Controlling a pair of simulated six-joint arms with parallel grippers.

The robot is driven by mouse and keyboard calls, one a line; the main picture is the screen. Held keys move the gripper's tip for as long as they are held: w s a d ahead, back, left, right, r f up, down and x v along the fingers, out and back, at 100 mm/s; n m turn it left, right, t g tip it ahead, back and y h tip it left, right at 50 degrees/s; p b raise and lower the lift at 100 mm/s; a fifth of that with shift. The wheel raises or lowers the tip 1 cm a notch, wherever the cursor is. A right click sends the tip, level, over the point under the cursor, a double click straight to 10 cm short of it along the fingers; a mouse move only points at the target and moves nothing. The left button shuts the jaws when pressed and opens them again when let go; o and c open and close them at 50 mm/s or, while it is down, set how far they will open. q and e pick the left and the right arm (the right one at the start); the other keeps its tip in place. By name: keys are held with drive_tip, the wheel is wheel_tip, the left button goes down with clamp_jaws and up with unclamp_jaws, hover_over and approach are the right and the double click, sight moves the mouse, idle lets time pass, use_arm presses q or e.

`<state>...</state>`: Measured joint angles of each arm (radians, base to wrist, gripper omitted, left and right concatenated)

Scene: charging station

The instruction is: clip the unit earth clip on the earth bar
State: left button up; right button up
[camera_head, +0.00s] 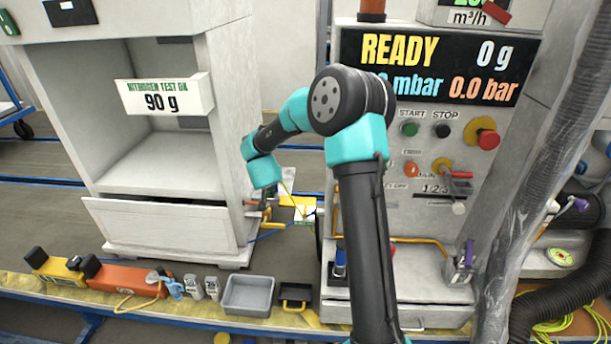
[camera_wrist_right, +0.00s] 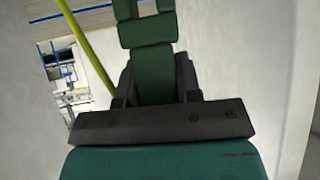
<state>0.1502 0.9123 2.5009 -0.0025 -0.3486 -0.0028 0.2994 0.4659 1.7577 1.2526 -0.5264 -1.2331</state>
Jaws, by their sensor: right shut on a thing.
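My right arm reaches up and then left in the head view, its teal wrist (camera_head: 264,171) beside the right side of the white cabinet. Its jaws are hidden there. In the wrist view the right gripper (camera_wrist_right: 155,75) is shut on a green piece (camera_wrist_right: 148,32), which I take for the unit earth clip. A yellow-green cable (camera_wrist_right: 92,60) runs past its left side. Brass-coloured fittings (camera_head: 267,209) show low on the cabinet's right side, below the wrist; they may be the earth bar. I cannot tell whether the clip touches anything. My left gripper is not in view.
The white cabinet (camera_head: 225,95) stands left, the control panel with the READY display (camera_head: 440,68) right. A grey tray (camera_head: 248,296) and several tools lie along the bench's front edge. A clear plastic-wrapped column (camera_head: 540,170) and black hose (camera_head: 570,280) stand far right.

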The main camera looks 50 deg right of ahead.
drive_tip(key=s+d+f+m+h, duration=0.1)
drive_tip(key=s+d+f, duration=0.1)
drive_tip(key=d, duration=0.4)
drive_tip(key=s+d+f+m+g, duration=0.1)
drive_tip(key=s+d, duration=0.2)
drive_tip(key=d, duration=0.4)
drive_tip(key=shift+s+f+h, duration=0.3)
drive_tip(key=shift+f+h, duration=0.05)
drive_tip(key=shift+h, duration=0.05)
drive_tip(key=shift+a, duration=0.1)
drive_tip(key=shift+f, duration=2.85)
drive_tip(key=shift+f, duration=2.1)
drive_tip(key=o, duration=1)
drive_tip(key=v, duration=1.7)
drive_tip(key=shift+r, duration=0.4)
